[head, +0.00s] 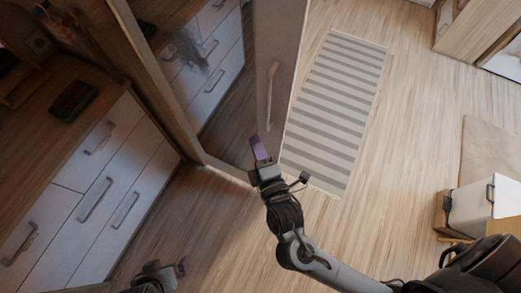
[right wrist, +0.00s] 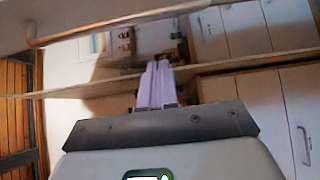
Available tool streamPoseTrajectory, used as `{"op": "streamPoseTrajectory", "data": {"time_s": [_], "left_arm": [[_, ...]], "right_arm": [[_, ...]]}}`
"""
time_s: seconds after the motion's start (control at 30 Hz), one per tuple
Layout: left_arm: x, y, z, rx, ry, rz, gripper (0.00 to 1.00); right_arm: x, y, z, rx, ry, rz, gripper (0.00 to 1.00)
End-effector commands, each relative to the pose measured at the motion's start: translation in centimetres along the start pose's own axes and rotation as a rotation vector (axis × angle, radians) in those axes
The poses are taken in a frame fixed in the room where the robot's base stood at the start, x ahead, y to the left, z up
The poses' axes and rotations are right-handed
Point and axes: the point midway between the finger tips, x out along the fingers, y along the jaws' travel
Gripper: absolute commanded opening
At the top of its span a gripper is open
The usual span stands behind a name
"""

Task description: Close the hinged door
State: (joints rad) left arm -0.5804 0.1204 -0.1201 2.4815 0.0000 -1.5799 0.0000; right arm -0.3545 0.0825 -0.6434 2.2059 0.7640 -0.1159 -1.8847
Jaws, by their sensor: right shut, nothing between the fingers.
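The hinged door (head: 281,60) is a tall pale panel with a long vertical handle (head: 271,95), at the top middle of the head view. It appears to stand open, beside a dark glossy panel (head: 232,105) that mirrors drawers. My right gripper (head: 257,150) has purple fingers, shut and empty, below the handle near the door's lower part; I cannot tell whether they touch it. In the right wrist view the shut fingers (right wrist: 155,85) point forward, and a bar-like handle (right wrist: 120,22) crosses the upper part. My left gripper (head: 182,266) shows partly at the bottom left; its jaws are unclear.
A white drawer unit with a wooden top (head: 60,150) stands at the left. A striped rug (head: 338,110) lies on the wood floor right of the door. A white bin-like box (head: 480,207) stands at the right. The floor between is clear.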

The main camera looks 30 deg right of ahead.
Motion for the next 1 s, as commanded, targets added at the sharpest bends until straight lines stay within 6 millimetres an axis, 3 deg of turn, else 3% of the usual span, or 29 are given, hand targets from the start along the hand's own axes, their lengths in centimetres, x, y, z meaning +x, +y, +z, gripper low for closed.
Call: {"op": "streamPoseTrajectory", "data": {"time_s": [0.33, 0.4, 0.7, 1.0], "left_arm": [[1.3, 0.1, 0.4, -0.001, 0.001, 0.000, 1.00], [1.5, 0.1, 0.5, -0.001, 0.000, 0.001, 1.00], [2.0, 0.1, 0.6, -0.002, 0.000, 0.001, 1.00], [2.0, 0.1, 0.6, -0.001, -0.001, 0.001, 1.00]], "right_arm": [[6.5, -0.1, 0.0, 0.001, -0.001, 0.001, 0.00], [7.1, -0.2, 0.9, -0.003, -0.002, 0.001, 0.00], [8.8, -0.1, 2.7, -0.001, 0.001, 0.000, 0.00], [9.0, 0.0, 2.9, 0.000, 0.001, -0.001, 0.00]]}}
